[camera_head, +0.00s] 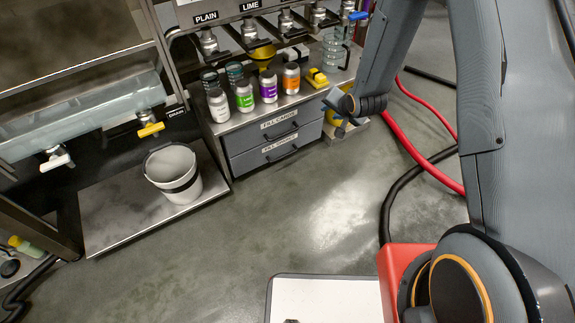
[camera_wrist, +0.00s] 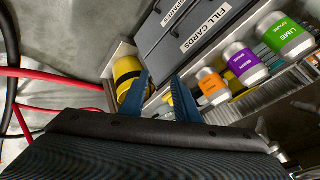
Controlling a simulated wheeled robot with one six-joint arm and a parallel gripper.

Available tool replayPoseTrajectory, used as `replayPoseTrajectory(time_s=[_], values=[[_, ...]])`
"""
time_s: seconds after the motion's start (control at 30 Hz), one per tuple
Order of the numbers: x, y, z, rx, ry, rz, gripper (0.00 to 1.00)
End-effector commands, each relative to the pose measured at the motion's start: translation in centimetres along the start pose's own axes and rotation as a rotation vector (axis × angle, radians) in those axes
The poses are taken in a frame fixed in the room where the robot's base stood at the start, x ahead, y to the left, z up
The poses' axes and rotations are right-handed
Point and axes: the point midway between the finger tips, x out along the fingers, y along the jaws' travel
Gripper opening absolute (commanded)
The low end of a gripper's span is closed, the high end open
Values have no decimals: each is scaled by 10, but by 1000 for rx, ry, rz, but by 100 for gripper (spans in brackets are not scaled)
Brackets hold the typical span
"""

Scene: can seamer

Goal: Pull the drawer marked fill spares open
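The drawer marked fill spares (camera_head: 246,163) is the lower of two grey drawers under the bench top. It looks shut, with a pale label and a dark bar handle. The fill cards drawer (camera_head: 242,140) sits directly above it, also shut. In the wrist view the fill cards front (camera_wrist: 222,38) is seen tilted, and part of the lower drawer front (camera_wrist: 150,32) shows at the top edge. My gripper (camera_head: 341,112) is to the right of the drawers, apart from both handles. In the wrist view its two blue fingers (camera_wrist: 160,76) are spread with nothing gripped between them.
Several labelled bottles (camera_head: 268,86) stand on the bench above the drawers. A yellow container (camera_wrist: 128,80) sits in a bin beside the drawers. Red hoses (camera_head: 415,150) and a black hose run along the floor at right. A white bucket (camera_head: 174,174) stands left. Floor before the drawers is clear.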

Motion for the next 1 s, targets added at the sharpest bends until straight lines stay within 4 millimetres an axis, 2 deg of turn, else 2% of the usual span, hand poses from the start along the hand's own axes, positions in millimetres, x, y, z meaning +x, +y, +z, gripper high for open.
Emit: replayPoseTrajectory(time_s=[0.03,0.2,0.4,0.5,0.6,0.73,0.83,1.0], values=[[41,10,18,34,9,-38,29],[128,19,60,169,46,-200,29],[212,37,122,345,46,-401,29],[241,48,153,432,33,-497,29],[260,57,179,506,15,-576,29],[273,66,202,572,-5,-647,29],[277,68,209,599,-13,-676,29],[286,61,210,608,-16,-689,29]])
